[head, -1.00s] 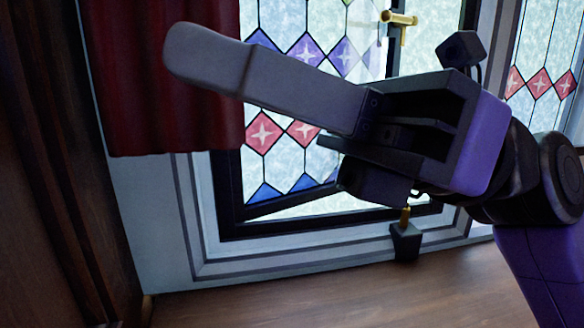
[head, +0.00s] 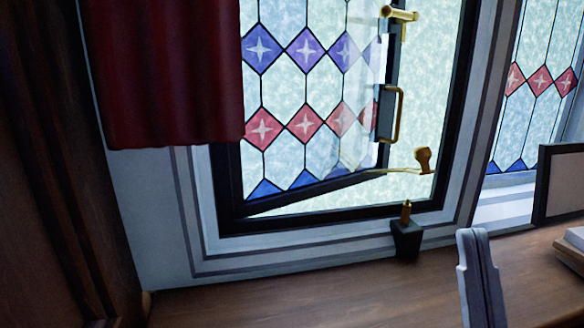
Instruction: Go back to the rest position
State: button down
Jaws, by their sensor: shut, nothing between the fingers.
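My gripper (head: 472,238) shows at the bottom right in the head view. Its two long grey fingers point up and lie flat together, shut and empty. They are seen nearly edge-on, in front of the wooden surface, and appear apart from the window. The rest of my arm is out of the picture.
A stained-glass window sash (head: 300,90) stands ajar in its dark frame, with a brass handle (head: 391,115). A brass-topped dark block (head: 406,240) stands below it. A red curtain (head: 165,75) hangs left. A dark-framed panel (head: 562,185) is at right. The wooden surface (head: 290,295) is largely bare.

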jog(key=s+d+f+m+g+h, duration=0.1)
jog(key=s+f+m+g+h, duration=0.2)
jog(key=f, duration=0.7)
jog(key=s+d+f+m+g+h, duration=0.15)
jog(key=s+f+m+g, duration=0.3)
jog(key=f, duration=0.65)
jog(key=s+f+n+g+y+b, duration=0.1)
jog(key=s+f+g, duration=0.5)
jog(key=s+f, duration=0.7)
jog(key=s+n+y, duration=0.1)
jog(key=s, duration=0.3)
jog(key=shift+f+g, duration=0.25)
jog(key=shift+g, duration=0.1)
jog(key=shift+s+n+y, duration=0.1)
jog(key=shift+n+y, duration=0.15)
